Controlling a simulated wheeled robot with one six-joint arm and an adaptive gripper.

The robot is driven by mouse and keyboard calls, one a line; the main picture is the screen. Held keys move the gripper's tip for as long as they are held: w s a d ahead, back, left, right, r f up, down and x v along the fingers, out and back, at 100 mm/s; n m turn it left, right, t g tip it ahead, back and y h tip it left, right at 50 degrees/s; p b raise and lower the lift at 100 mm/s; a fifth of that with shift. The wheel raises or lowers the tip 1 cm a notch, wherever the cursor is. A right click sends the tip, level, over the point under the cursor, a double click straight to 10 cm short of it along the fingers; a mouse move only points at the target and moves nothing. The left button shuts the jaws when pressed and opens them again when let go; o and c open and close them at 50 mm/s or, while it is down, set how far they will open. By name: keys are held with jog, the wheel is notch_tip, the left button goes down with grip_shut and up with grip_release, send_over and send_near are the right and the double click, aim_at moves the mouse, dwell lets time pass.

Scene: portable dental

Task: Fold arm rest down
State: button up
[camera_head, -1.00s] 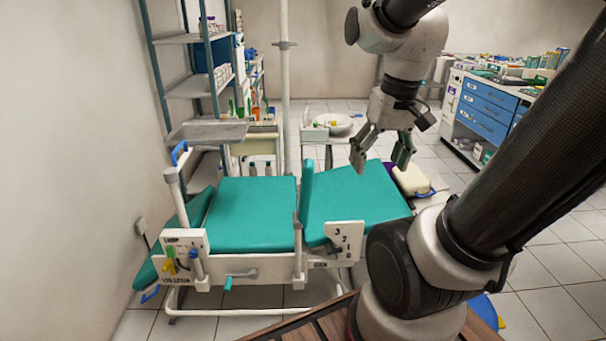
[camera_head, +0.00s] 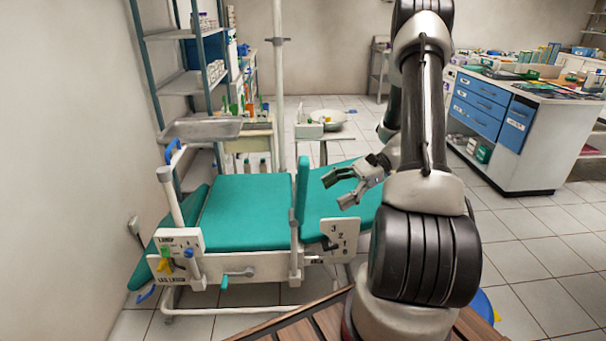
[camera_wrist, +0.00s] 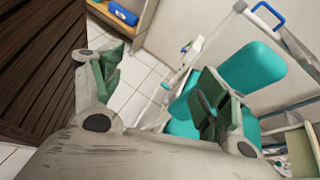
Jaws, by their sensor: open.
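The arm rest (camera_head: 302,190) is a narrow teal pad that stands upright at the near side of the teal dental chair (camera_head: 245,212). It rises above a white post with a grey joint (camera_head: 294,225) on the chair's side. My gripper (camera_head: 336,190) is open and empty, just right of the upright pad, with its fingers pointing left towards it. A gap shows between them in the head view. In the wrist view my open fingers (camera_wrist: 155,88) frame white floor tiles. Teal padding (camera_wrist: 250,75) lies beyond the right finger; I cannot tell which pad it is.
A white plate with numbers (camera_head: 340,236) is on the chair's side below my gripper. A blue-drawer cabinet (camera_head: 478,105) stands right.

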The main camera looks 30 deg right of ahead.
aim_at(303, 173)
jog(key=w+d+m+t+y, duration=0.25)
jog(key=w+m+t, duration=0.3)
jog(key=w, duration=0.35)
jog(key=shift+y, duration=0.35)
jog(key=x, duration=0.4)
jog(key=r+x, duration=0.1)
jog(key=x, duration=0.1)
jog(key=shift+s+a, duration=0.1)
jog(key=shift+a, duration=0.25)
jog(key=shift+w+a, duration=0.25)
jog(key=shift+a, duration=0.35)
